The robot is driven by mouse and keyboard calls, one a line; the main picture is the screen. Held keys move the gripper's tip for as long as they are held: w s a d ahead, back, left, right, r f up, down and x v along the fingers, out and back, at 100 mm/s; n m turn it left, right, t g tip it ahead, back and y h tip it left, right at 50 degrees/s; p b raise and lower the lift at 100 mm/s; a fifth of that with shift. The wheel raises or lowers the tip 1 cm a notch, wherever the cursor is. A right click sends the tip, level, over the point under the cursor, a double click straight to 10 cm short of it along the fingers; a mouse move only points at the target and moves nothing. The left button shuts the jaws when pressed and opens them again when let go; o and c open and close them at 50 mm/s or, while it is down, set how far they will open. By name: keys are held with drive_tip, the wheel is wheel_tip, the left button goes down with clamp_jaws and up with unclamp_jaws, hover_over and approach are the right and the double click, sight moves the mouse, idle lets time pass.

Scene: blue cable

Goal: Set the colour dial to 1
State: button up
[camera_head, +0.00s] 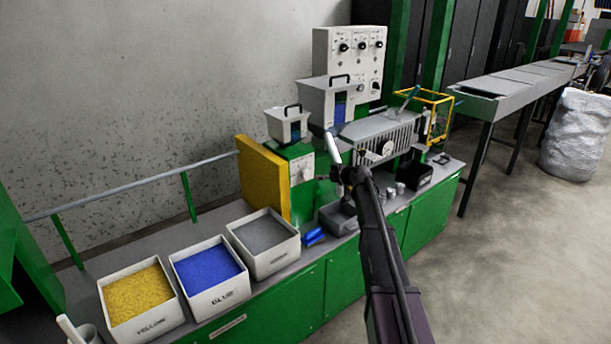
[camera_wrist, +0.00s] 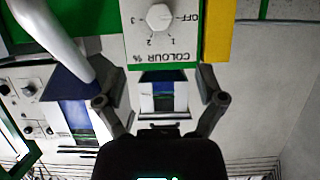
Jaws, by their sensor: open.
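The colour dial (camera_wrist: 158,17) is a round pale knob on a white panel marked COLOUR %, with OFF, 1, 2 and 3 around it. In the wrist view it sits upside down at the top centre; I cannot tell for sure which mark it points to. In the head view the white dial panel (camera_head: 302,169) is on a green housing under a small hopper, just right of a yellow board. My gripper (camera_wrist: 160,85) is open in the wrist view, its fingers spread and apart from the dial. In the head view its fingers cannot be made out clearly.
Bins of yellow (camera_head: 138,292), blue (camera_head: 207,269) and grey (camera_head: 262,235) granules stand on the bench at left. The yellow board (camera_head: 263,180) stands beside the dial panel. A ribbed grey machine (camera_head: 380,137) stands to the right. A pale tube (camera_wrist: 50,38) crosses the wrist view's upper left.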

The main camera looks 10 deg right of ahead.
sight(308, 173)
drive_tip(key=b+x, duration=0.4)
drive_tip(key=x, duration=0.8)
drive_tip(key=shift+w+a+f+b, duration=0.1)
drive_tip(key=shift+w+f+b, duration=0.15)
drive_tip(key=shift+w+b, duration=0.1)
drive_tip(key=shift+c, duration=0.2)
drive_tip(key=c, duration=1.1)
drive_tip(key=m+y, duration=0.1)
drive_tip(key=m, duration=0.1)
drive_tip(key=m+g+y+b, duration=0.1)
drive_tip(key=m, duration=0.1)
drive_tip(key=shift+w+f+y, duration=0.1)
drive_tip(key=shift+w+y, duration=0.05)
drive_tip(key=shift+y, duration=0.15)
drive_tip(key=shift+m+g+y+b, duration=0.3)
drive_tip(key=shift+m+y+b, duration=0.5)
drive_tip(key=shift+m, duration=0.4)
drive_tip(key=shift+m+y+b, duration=0.55)
drive_tip(key=shift+m+y, duration=0.05)
drive_tip(key=shift+m, duration=0.3)
